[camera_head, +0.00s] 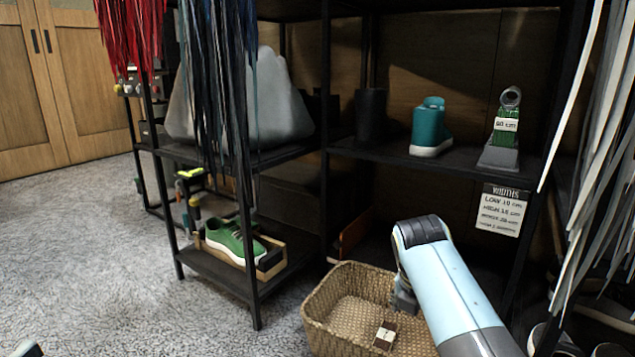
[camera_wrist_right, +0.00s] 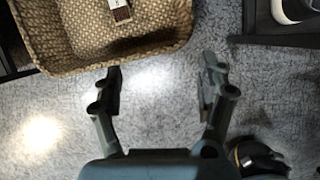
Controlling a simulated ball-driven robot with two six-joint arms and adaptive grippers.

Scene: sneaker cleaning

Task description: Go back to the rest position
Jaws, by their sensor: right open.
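My right arm reaches in from the lower right in the head view, and its gripper (camera_head: 403,300) is partly hidden behind the arm link, by the wicker basket (camera_head: 318,300). In the right wrist view the gripper (camera_wrist_right: 162,78) has its two fingers wide apart. Nothing is between them but grey carpet. The basket (camera_wrist_right: 40,55) lies just beyond the fingertips there.
Black shelving (camera_head: 290,150) stands behind the basket, with a teal shoe (camera_head: 431,125) and a labelled stand (camera_head: 503,130). A green sneaker (camera_head: 232,240) sits on a low shelf. Hanging laces (camera_head: 600,130) are at the right. The carpet (camera_head: 110,260) at left is clear.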

